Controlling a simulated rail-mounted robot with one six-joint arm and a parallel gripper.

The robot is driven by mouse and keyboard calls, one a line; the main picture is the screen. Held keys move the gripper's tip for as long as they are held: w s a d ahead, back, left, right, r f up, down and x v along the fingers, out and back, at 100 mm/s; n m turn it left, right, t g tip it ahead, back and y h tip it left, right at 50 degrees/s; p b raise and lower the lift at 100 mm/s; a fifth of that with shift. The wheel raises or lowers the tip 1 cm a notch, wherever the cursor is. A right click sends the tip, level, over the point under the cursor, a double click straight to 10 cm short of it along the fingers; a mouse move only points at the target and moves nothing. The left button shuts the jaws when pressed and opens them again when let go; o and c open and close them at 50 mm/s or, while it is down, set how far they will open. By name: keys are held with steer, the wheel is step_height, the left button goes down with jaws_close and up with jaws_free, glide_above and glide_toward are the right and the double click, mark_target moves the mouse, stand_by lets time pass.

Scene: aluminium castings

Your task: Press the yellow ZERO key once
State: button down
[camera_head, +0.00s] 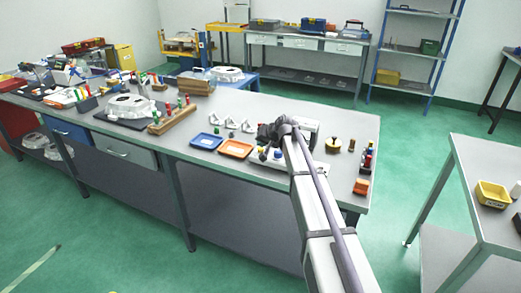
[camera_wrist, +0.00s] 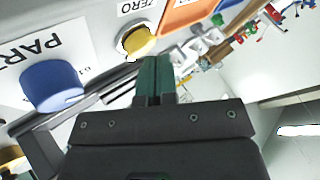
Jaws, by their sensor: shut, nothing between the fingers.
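The yellow ZERO key (camera_wrist: 138,41) is a round yellow button beside a white label reading ZERO, near the top of the wrist view. A larger blue key (camera_wrist: 52,86) sits to its left by a label reading PART. My gripper (camera_wrist: 155,62) is shut and empty, its green fingers side by side. The fingertips appear just below and right of the yellow key. I cannot tell whether they touch it.
An orange tray (camera_head: 236,149) and a blue tray (camera_head: 206,141) lie left of the panel on the grey bench. Small castings (camera_head: 231,123) stand behind them. A brass-coloured round part (camera_head: 333,144) and a rack of coloured items (camera_head: 366,160) are to the right.

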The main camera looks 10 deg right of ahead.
steer(key=shift+f+b, duration=0.3)
steer(key=shift+r, duration=0.1)
stand_by(0.4)
steer(key=shift+r+p, duration=0.8)
steer(key=shift+p, duration=0.15)
steer(key=shift+r, duration=0.1)
step_height(320, 180, up, 5)
steer(key=p, duration=0.5)
